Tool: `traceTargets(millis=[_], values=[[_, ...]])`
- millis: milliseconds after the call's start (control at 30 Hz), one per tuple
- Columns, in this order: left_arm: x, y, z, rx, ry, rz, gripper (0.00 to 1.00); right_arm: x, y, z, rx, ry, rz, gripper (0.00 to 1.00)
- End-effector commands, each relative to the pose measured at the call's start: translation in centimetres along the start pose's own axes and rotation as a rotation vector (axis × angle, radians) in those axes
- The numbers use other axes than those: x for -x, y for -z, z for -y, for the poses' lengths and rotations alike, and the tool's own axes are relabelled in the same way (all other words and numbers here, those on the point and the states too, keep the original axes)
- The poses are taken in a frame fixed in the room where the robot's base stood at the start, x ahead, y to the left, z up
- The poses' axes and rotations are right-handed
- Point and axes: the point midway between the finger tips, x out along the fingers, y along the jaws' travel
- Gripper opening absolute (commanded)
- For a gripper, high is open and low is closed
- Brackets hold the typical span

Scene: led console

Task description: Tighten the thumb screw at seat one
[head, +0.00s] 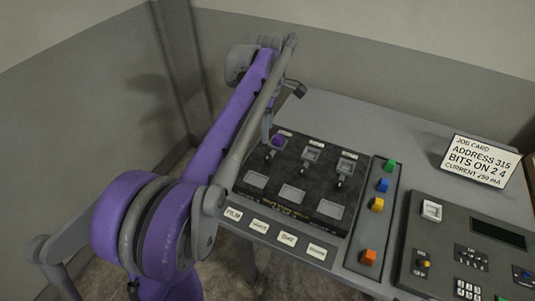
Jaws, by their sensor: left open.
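A dark panel (262,212) on the grey console holds three seats in a row along its upper part. At the leftmost seat, a small purple piece (278,141) shows beside my left arm. The middle seat (311,156) and right seat (346,167) each have a small dark knob at their lower side. The thumb screw at the leftmost seat cannot be made out; my arm hides part of that area. My left gripper (275,126) is open, just above the leftmost seat, and mostly hidden by my purple arm. Whether it touches anything cannot be told. My right gripper is out of view.
A strip right of the panel bears green (389,165), blue (383,185), yellow (377,205) and orange (368,257) blocks. A keypad unit (408,258) stands at the lower right. A job card (480,164) stands behind it. The console's back (345,112) is clear.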

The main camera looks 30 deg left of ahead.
Motion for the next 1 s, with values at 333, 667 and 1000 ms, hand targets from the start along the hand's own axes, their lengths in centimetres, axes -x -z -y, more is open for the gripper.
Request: traceTargets(millis=[333,667,1000], values=[[-5.3,0.0,0.0,0.003,0.001,0.0,0.62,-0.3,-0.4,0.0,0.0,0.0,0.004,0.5],[-10.0,-0.1,0.0,0.002,0.0,0.0,0.62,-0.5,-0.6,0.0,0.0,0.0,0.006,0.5],[-10.6,-0.1,0.0,0.002,-0.001,0.0,0.62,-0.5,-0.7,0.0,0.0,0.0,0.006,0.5]])
